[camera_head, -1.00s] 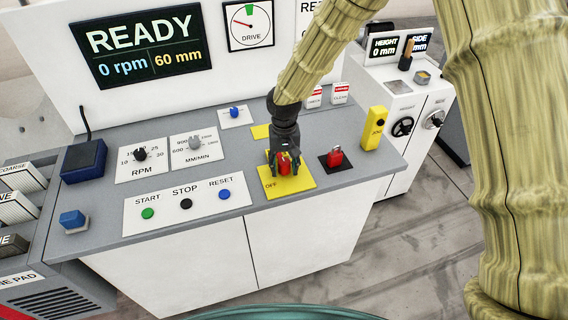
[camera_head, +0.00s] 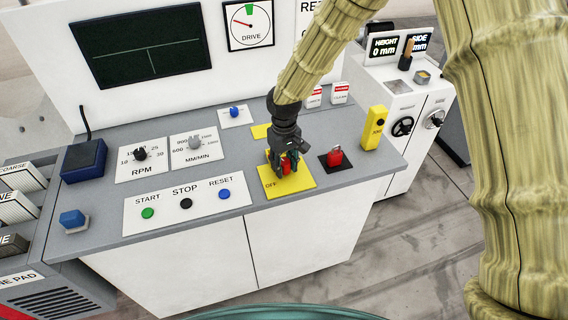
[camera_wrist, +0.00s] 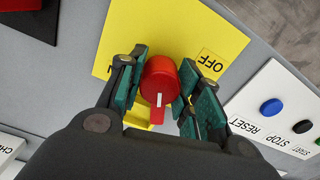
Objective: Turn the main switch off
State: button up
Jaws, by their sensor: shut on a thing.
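The main switch, a red rotary knob (camera_wrist: 158,80) with a white mark, sits on a yellow plate (camera_head: 304,184) with an OFF label (camera_wrist: 210,62). In the wrist view, its white mark points toward the bottom of the picture. My gripper (camera_head: 284,164) points down over the plate. In the wrist view, its green-padded fingers (camera_wrist: 160,88) are closed around the two sides of the knob. In the head view, the fingers hide most of the knob.
The display (camera_head: 140,46) is dark with faint lines. A red switch on a black plate (camera_head: 336,158) and a yellow box (camera_head: 375,128) stand to the right. The START, STOP and RESET panel (camera_head: 187,202) lies to the left, close to the yellow plate.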

aim_at(284, 161)
jog(key=n, duration=0.6)
jog(key=shift+w+r, duration=0.1)
jog(key=n+p, duration=0.1)
jog(key=n, duration=0.6)
dwell(0.6)
jog(key=o, duration=1)
jog(key=shift+o, duration=0.2)
notch_tip(284, 161, up, 12)
